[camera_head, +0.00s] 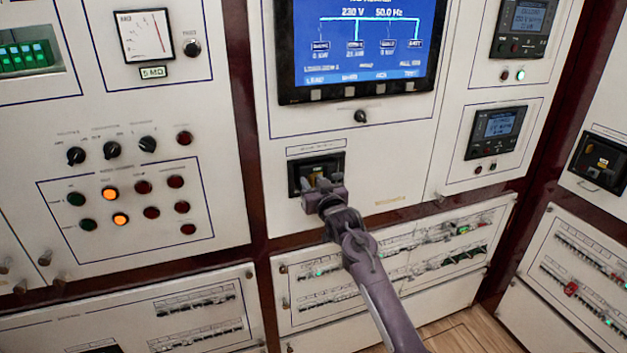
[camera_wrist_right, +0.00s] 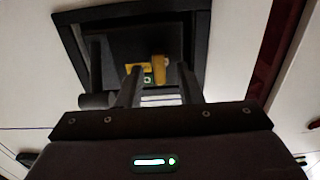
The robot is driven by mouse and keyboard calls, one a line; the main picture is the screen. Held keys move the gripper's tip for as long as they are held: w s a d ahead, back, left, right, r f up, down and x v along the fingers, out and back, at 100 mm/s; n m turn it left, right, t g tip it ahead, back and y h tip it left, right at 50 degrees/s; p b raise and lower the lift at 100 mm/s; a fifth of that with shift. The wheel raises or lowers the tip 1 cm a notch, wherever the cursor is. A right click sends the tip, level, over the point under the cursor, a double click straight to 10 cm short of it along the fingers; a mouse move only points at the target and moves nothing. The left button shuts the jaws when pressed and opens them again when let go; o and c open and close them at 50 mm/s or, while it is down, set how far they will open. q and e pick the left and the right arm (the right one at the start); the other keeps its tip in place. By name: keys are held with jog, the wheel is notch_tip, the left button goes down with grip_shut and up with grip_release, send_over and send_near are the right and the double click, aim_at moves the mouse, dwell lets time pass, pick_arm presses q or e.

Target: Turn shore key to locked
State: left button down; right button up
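A black recessed switch box (camera_head: 294,172) sits in the cream panel below the big screen. It also shows in the right wrist view (camera_wrist_right: 75,32). Inside it in that view is an upright brass-coloured key (camera_wrist_right: 159,72), beside a yellow plate (camera_wrist_right: 139,68) and a small green mark. My right gripper (camera_head: 322,184) is at the mouth of the box in the head view and hides much of it. In the wrist view its two fingers (camera_wrist_right: 159,82) stand apart, one on each side of the key, with visible gaps. I cannot read any position marking. My left gripper is not in view.
A screen (camera_head: 360,45) and a small black knob (camera_head: 360,117) are above the box. Breaker rows (camera_head: 435,250) lie below, behind my right arm. Knobs and lamps (camera_head: 120,219) are on the left panel. A similar black box (camera_head: 602,160) is at the far right.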

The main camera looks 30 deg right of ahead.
jog(key=shift+w, duration=0.15)
jog(key=shift+c, duration=0.3)
grip_shut()
jog(key=shift+m, duration=0.3)
jog(key=m, duration=0.3)
jog(key=shift+d+m, duration=0.2)
jog(key=shift+m, duration=0.1)
jog(key=m, duration=0.4)
jog(key=shift+d+f+p, duration=0.1)
jog(key=shift+p, duration=0.3)
jog(key=m, duration=0.5)
jog(key=shift+d+f, duration=0.1)
jog(key=shift+f, duration=0.05)
jog(key=shift+f+m+p, duration=0.15)
jog(key=shift+m+p, duration=0.25)
jog(key=shift+m, duration=1.9)
